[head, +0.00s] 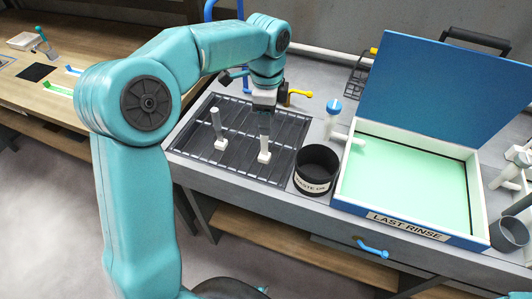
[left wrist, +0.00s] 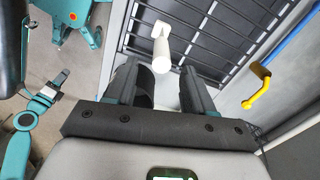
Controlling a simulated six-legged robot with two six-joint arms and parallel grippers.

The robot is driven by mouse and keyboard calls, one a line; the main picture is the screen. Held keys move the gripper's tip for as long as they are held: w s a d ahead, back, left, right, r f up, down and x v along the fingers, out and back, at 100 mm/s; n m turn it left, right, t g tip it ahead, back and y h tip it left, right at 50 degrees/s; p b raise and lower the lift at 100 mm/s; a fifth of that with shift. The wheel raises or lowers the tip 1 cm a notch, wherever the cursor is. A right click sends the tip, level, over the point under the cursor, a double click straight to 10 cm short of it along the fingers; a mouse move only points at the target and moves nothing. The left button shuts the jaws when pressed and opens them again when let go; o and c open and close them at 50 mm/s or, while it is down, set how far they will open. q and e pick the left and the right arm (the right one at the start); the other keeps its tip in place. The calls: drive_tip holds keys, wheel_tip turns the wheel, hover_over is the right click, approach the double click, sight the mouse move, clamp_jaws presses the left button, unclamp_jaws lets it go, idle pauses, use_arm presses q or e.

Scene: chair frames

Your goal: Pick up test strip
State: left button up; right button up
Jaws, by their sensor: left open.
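I cannot make out for certain which thing is the test strip. In the left wrist view my left gripper (left wrist: 160,85) is open.
A black cup (head: 316,168) stands right of the rack (head: 240,165). Beyond it is an open blue case (head: 408,222) labelled "LAST RINSE" with a pale green inside. A yellow tap handle (head: 300,93) is behind. A wooden bench (head: 50,110) holds small items at left.

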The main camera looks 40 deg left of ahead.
use_arm(q)
drive_tip(key=shift+s+a+f, duration=0.15)
drive_tip(key=shift+s+f, duration=0.05)
drive_tip(key=shift+f, duration=0.45)
wheel_tip(320, 180, down, 5)
drive_tip(key=shift+a+r, duration=0.1)
drive_tip(key=shift+w, duration=0.1)
clamp_jaws()
